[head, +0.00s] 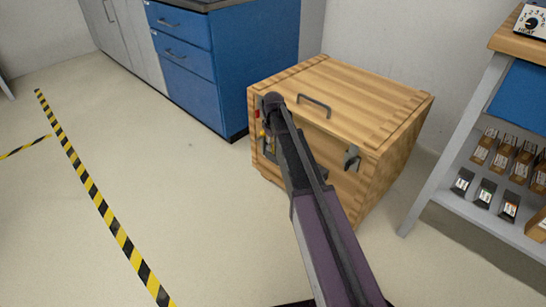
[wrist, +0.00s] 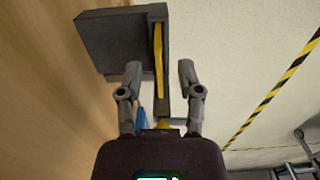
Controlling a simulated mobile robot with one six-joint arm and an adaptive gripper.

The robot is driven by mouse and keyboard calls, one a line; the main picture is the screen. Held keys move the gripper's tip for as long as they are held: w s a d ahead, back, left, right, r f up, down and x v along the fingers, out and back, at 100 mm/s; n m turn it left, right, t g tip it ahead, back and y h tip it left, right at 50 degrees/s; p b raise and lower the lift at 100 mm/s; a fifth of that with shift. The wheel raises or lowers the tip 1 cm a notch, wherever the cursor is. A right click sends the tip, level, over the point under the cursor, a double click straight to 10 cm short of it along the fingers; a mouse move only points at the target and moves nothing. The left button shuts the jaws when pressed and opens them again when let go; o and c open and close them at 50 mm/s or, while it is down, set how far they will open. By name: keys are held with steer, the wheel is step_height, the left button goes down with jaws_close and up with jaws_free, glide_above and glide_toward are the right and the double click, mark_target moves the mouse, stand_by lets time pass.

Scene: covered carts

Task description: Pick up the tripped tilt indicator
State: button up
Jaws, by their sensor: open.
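A dark grey block with a yellow strip (wrist: 158,50) is mounted by the wooden face in the wrist view. I cannot tell whether it is the tilt indicator or whether it is tripped. My gripper (wrist: 159,70) is open, its fingers apart just below the block, with the yellow strip between their lines. Nothing is visibly held. In the head view my arm reaches to the left of the wooden crate's front (head: 325,170), where small red (head: 257,114) and yellow (head: 262,133) parts show. My fingers are hidden there behind the arm.
The crate has a lid handle (head: 314,104) and a metal latch (head: 352,158). A blue drawer cabinet (head: 190,70) stands behind left. A cart shelf (head: 490,218) at right bears small grey devices (head: 485,193) and brown boxes (head: 502,153). Floor at left is open, with striped tape (head: 95,192).

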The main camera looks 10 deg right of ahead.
steer(key=shift+f+b, duration=0.35)
steer(key=shift+f, duration=0.3)
jaws_close()
